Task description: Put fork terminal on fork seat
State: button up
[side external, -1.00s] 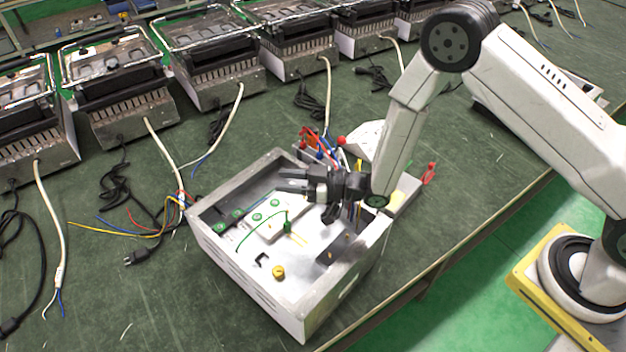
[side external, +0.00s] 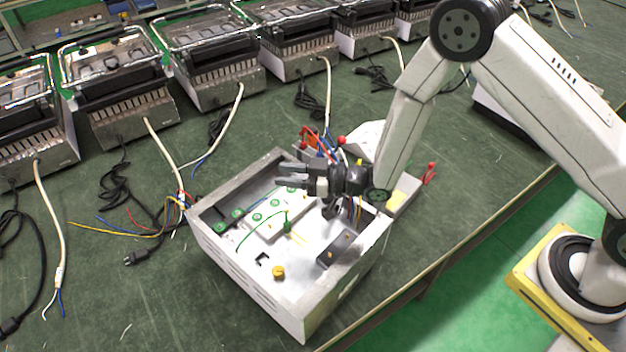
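My gripper (side external: 283,176) is above the back of an open grey metal box (side external: 262,297). Its two dark fingers point left with a gap between them, and nothing shows in the gap. Inside the box, a white block (side external: 268,222) carries several round green-marked screws. A thin green wire (side external: 250,238) arcs to a small green upright piece (side external: 288,222), with pale yellow strips beside it. These parts are below my gripper and apart from it. I cannot tell which small part is the fork terminal or which is the fork seat.
A yellow knob (side external: 278,272), a black clip (side external: 262,259) and a dark block (side external: 336,250) are in the box. Its raised walls surround the parts. Coloured leads (side external: 315,143) stand behind it. Heater units (side external: 120,105) and loose cables line the bench (side external: 200,320).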

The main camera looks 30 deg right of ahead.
jog(key=s+d+r+m+g+h, duration=0.1)
jog(key=d+r+m+h, duration=0.15)
jog(key=d+h, duration=0.35)
jog(key=s+d+r+m+g+h, duration=0.1)
jog(key=d+r+m+g+h, duration=0.2)
jog(key=d, duration=0.5)
jog(key=s+d+m+g+h, duration=0.2)
jog(key=s+d, duration=0.2)
jog(key=s, duration=0.4)
jog(key=s+d+r+m+g+h, duration=0.1)
jog(key=s+d+m+g+h, duration=0.1)
jog(key=s, duration=0.6)
jog(key=shift+s+d+r+g, duration=0.2)
jog(key=shift+s+d+g, duration=0.1)
jog(key=shift+d+g, duration=0.6)
jog(key=shift+o, duration=0.6)
